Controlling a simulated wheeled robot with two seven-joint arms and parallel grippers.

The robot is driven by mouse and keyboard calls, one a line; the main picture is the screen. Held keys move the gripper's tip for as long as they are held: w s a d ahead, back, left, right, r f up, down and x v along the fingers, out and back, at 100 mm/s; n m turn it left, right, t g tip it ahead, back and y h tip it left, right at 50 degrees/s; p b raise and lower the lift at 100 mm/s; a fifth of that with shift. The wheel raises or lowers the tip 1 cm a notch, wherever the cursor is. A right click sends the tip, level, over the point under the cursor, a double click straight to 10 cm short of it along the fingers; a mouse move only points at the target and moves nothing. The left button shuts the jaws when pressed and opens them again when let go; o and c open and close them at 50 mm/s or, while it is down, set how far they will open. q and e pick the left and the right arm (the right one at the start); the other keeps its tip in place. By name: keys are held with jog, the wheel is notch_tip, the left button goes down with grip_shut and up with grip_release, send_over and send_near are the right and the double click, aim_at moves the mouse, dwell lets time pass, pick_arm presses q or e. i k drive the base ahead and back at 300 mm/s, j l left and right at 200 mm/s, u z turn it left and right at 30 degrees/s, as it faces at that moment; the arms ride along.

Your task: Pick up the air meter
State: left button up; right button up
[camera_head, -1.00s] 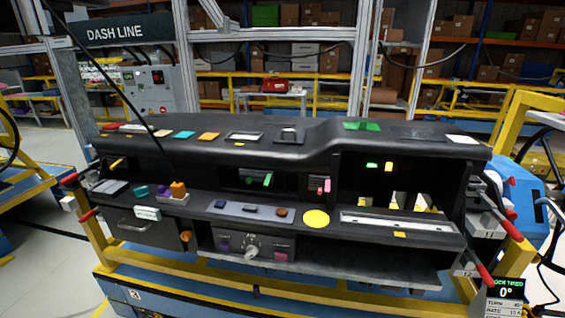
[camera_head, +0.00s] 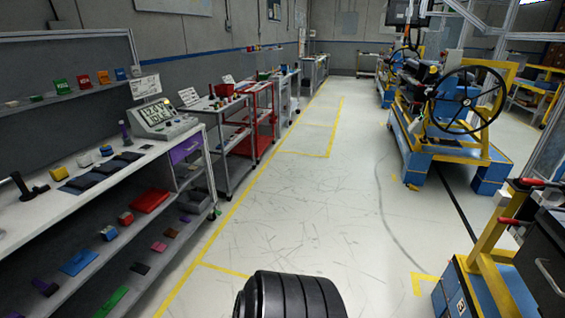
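I cannot pick out the air meter with certainty. A pale grey device with a sloped face and a large display (camera_head: 160,118) stands at the far end of the white workbench top (camera_head: 60,206) on the left. I cannot tell whether it is the air meter. A dark upright tool on a base (camera_head: 27,187) stands at the near end of the same bench, and a purple-grey upright piece (camera_head: 125,132) stands beside the display device. Neither of my grippers is in view.
Shelves with small coloured parts lie under the bench. Grey and red carts (camera_head: 262,120) line the left wall beyond it. A blue and yellow stand with a black steering wheel (camera_head: 466,99) is at right. The pale floor (camera_head: 310,215) between them is open.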

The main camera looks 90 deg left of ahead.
aim_at(108, 234)
jog(key=u, duration=4.3)
jog(key=z, duration=4.95)
jog(key=u, duration=4.9)
